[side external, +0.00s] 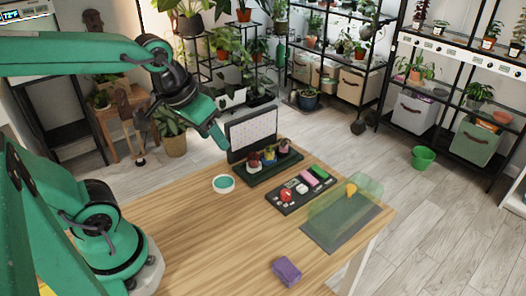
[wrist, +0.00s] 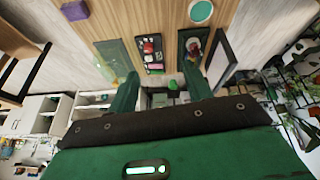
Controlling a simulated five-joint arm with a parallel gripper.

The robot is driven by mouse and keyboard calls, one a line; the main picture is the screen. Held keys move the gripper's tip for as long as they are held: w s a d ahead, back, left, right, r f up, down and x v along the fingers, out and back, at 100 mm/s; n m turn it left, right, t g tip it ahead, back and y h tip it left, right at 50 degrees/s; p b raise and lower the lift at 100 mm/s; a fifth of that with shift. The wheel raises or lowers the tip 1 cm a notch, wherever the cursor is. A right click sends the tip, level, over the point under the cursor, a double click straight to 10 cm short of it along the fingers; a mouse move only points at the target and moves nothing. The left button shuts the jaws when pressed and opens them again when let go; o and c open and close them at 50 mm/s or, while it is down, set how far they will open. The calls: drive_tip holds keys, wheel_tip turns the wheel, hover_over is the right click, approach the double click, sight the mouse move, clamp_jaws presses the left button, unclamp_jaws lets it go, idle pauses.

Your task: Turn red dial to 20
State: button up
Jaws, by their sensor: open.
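The red dial (side external: 286,195) sits at the left end of a dark panel (side external: 290,208) on the wooden table. Its numbers and pointer are too small to read. In the wrist view the dial (wrist: 148,47) is a small red spot on the panel (wrist: 153,72). My gripper (wrist: 160,72) is open and empty, its two green fingers well apart. In the side view my arm reaches over the far left of the table, with the fingers in the air, away from the panel and touching nothing.
A pink block and a green block (side external: 319,172) share the panel. A planter tray (side external: 262,174) and white grid board (side external: 252,132) stand behind it. A translucent green cover (side external: 362,186) is to its right. A teal-topped round dish (side external: 223,184) and purple block (side external: 287,270) lie on the otherwise clear table.

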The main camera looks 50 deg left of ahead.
drive_tip(key=w+d+f+n+g, duration=0.2)
drive_tip(key=w+f+n, duration=0.2)
drive_tip(key=w, duration=0.5)
drive_tip(key=n+g, duration=0.3)
drive_tip(key=n, duration=0.1)
hover_over(286, 192)
drive_tip(key=shift+f, duration=5.35)
drive_tip(key=shift+f, duration=3.9)
drive_tip(key=c, duration=1)
